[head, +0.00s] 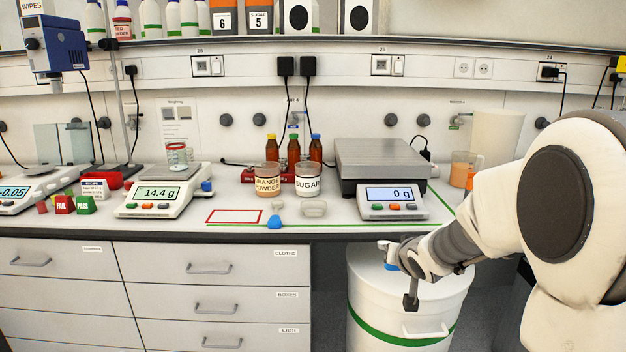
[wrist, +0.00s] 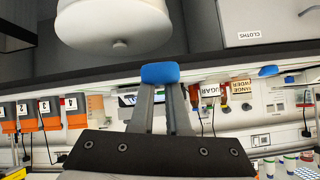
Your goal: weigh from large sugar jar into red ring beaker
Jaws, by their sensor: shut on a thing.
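The sugar jar (head: 308,182), labelled SUGAR, stands on the bench right of the orange powder jar (head: 268,181). The sugar jar also shows in the wrist view (wrist: 210,90). A clear beaker with red rings (head: 177,155) stands on the pan of the left-centre balance (head: 157,195), which reads 14.4 g. Its contents cannot be made out. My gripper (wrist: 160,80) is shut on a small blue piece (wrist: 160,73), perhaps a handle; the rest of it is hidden. In the head view my gripper (head: 393,268) is in front of and below the bench edge, before the white bin.
A second balance (head: 393,195) reads 0 g, with an empty pan. A red-outlined mark (head: 234,216) is empty. The white bin (head: 405,305) stands below.

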